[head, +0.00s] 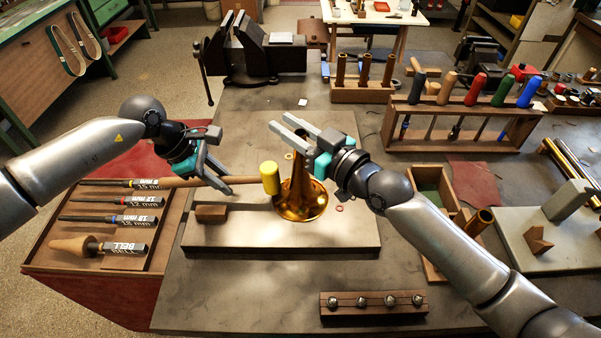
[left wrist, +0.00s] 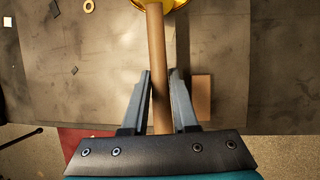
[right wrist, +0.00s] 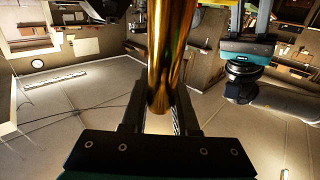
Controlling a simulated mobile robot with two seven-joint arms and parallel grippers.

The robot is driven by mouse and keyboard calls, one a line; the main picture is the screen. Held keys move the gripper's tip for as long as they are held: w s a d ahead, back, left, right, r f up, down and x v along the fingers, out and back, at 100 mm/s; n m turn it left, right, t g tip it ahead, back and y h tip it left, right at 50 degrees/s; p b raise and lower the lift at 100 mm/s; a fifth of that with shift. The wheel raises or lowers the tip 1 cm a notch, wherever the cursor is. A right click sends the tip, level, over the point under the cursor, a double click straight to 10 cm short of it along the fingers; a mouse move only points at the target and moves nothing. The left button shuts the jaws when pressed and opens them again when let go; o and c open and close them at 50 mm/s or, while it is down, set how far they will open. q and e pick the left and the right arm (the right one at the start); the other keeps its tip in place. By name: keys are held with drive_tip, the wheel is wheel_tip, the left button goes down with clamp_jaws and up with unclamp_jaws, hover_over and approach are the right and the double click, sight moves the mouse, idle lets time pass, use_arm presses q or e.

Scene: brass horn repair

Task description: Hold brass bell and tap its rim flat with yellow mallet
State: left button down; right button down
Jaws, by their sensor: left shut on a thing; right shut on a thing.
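The brass bell (head: 302,202) stands flared end down over the board in the middle of the bench. My right gripper (head: 279,122) is shut on its narrow tube, and the brass tube (right wrist: 172,50) runs between the fingers in the right wrist view. The mallet has a yellow head (head: 269,178) and a wooden handle (left wrist: 156,60). My left gripper (head: 222,184) is shut on that handle. The mallet head is just left of the bell, above its flare; I cannot tell whether they touch. A yellow edge at the top of the left wrist view is cut off.
A small wooden block (head: 211,214) lies on the board (head: 340,238) left of the bell. A tray of labelled mandrels (head: 60,255) is at the left. A tool rack (head: 455,142) is behind right. A strip with metal balls (head: 374,312) lies in front. A vise (head: 255,60) stands behind.

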use_arm(q)
wheel_tip(320, 180, down, 2)
drive_tip(key=shift+f, duration=0.2)
drive_tip(key=shift+r, duration=1.65)
use_arm(e)
drive_tip(key=c, duration=0.6)
unclamp_jaws()
drive_tip(key=v, duration=1.2)
